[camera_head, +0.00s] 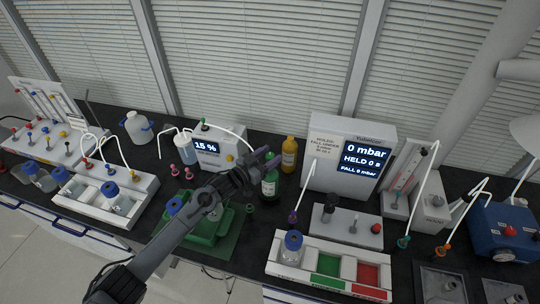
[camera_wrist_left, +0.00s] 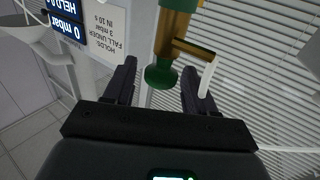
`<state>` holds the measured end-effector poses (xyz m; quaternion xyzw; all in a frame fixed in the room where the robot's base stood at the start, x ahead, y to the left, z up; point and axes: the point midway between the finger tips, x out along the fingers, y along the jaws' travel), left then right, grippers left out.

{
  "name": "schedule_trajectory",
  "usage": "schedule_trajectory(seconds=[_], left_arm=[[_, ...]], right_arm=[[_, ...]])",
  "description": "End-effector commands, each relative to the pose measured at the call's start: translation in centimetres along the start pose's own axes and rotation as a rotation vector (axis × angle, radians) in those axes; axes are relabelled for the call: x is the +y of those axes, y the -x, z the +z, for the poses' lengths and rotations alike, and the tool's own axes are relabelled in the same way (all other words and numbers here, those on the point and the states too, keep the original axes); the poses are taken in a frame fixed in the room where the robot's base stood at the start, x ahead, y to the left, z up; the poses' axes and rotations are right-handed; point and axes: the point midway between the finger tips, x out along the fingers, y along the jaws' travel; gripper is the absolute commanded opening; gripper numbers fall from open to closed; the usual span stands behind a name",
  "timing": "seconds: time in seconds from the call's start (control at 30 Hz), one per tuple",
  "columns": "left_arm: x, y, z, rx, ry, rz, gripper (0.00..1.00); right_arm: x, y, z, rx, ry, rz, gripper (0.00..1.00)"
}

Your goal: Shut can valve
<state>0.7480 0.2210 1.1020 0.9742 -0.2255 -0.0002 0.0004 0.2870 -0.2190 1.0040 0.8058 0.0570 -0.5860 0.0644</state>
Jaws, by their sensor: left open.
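The green can (camera_head: 270,187) stands on the dark bench near the middle of the head view, its top hidden by my gripper. In the left wrist view, which is upside down, its brass valve (camera_wrist_left: 176,30) carries a round green knob (camera_wrist_left: 160,76) and a side outlet with a white tube (camera_wrist_left: 208,76). My left gripper (camera_head: 264,160) is at the can's top. In the left wrist view the left gripper (camera_wrist_left: 159,68) is open, with one finger on each side of the knob. Gaps show beside the knob. My right gripper is not in view.
A white pressure unit (camera_head: 325,143) reading 0 mbar stands right of the can, and a yellow bottle (camera_head: 289,155) just behind it. A green tray (camera_head: 205,225) lies to the left under my arm. A white tray with green and red sections (camera_head: 301,273) is in front right.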

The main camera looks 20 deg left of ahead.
Motion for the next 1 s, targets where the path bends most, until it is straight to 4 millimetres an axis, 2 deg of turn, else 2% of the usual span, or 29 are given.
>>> schedule_trajectory(seconds=[0.4,0.73,0.87,1.0], left_arm=[[0.0,-0.7,0.0,0.000,-0.001,0.000,0.56],[0.0,-0.6,0.0,0.000,-0.001,0.000,0.08],[-0.1,-0.7,0.1,0.002,-0.003,0.016,0.08],[-0.3,-0.8,0.5,0.004,-0.006,0.105,0.08]], right_arm=[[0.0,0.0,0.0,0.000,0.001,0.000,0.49],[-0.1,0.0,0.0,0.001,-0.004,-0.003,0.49],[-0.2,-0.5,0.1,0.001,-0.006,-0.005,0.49],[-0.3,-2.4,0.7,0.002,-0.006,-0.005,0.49]])
